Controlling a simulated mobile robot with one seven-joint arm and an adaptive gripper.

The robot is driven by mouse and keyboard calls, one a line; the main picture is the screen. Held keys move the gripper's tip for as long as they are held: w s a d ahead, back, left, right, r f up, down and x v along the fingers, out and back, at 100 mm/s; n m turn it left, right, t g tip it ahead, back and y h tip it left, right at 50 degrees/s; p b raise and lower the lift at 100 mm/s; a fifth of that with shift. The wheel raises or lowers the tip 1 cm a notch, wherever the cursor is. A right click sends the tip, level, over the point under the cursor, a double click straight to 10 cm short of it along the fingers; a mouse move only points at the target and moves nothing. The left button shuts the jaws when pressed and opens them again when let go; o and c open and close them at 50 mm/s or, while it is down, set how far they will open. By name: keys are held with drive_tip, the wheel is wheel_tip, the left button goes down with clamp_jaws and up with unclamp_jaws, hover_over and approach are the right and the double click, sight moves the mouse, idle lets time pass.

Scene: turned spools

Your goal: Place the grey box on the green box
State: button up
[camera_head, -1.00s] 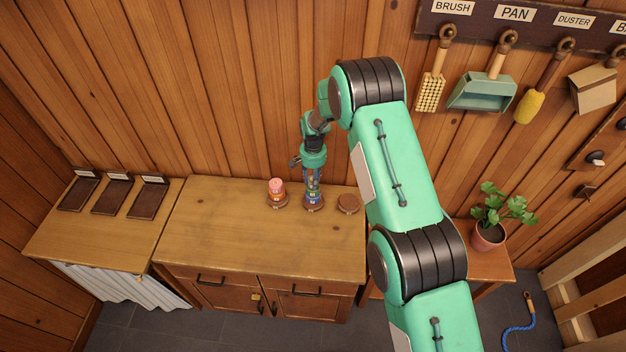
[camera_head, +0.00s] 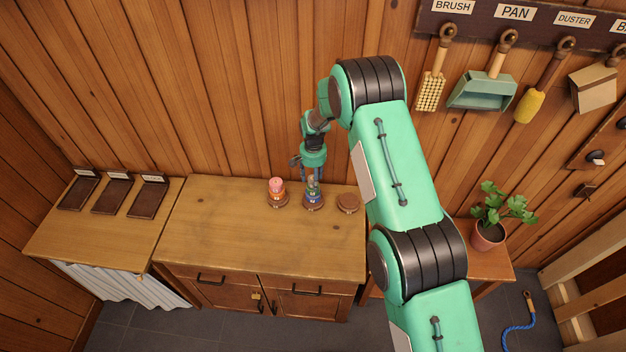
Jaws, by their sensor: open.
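I see no grey box and no green box in this view. On the cabinet top stand small turned spools on round brown bases. A pink spool (camera_head: 276,184) sits on an orange one (camera_head: 278,195) on the left base. A blue spool (camera_head: 313,197) stands on the middle base (camera_head: 313,207), under my gripper. My gripper (camera_head: 313,188) points down, open, its fingers at the top of the blue spool. Whether they touch it I cannot tell. The right base (camera_head: 348,203) is empty.
The cabinet top (camera_head: 235,235) is clear in front and to the left. A lower side table (camera_head: 90,235) holds several dark trays. A potted plant (camera_head: 488,233) stands on a stool at right. The wooden wall is close behind the spools.

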wheel_tip(320, 180, up, 12)
drive_tip(key=b, duration=0.1)
drive_tip(key=shift+b, duration=0.4)
idle(0.6)
drive_tip(key=s+d+r+t, duration=0.1)
drive_tip(key=s+d+r, duration=0.5)
drive_tip(key=r, duration=0.5)
drive_tip(key=s+d+r+n+t, duration=0.1)
drive_tip(key=s+d+r, duration=0.4)
drive_tip(key=r, duration=0.6)
drive_tip(key=s+d+r+t, duration=0.1)
drive_tip(key=s+d+r, duration=0.5)
drive_tip(key=r, duration=0.5)
drive_tip(key=s+d+r+t, duration=0.1)
drive_tip(key=s+d+r, duration=0.3)
drive_tip(key=s, duration=0.4)
drive_tip(key=s+d+r, duration=0.3)
drive_tip(key=s+d, duration=0.1)
drive_tip(key=s, duration=0.4)
drive_tip(key=s+d+n+t, duration=0.1)
drive_tip(key=s+d, duration=0.3)
drive_tip(key=s, duration=1.2)
drive_tip(key=shift+f+t, duration=0.3)
drive_tip(key=shift+f, duration=0.15)
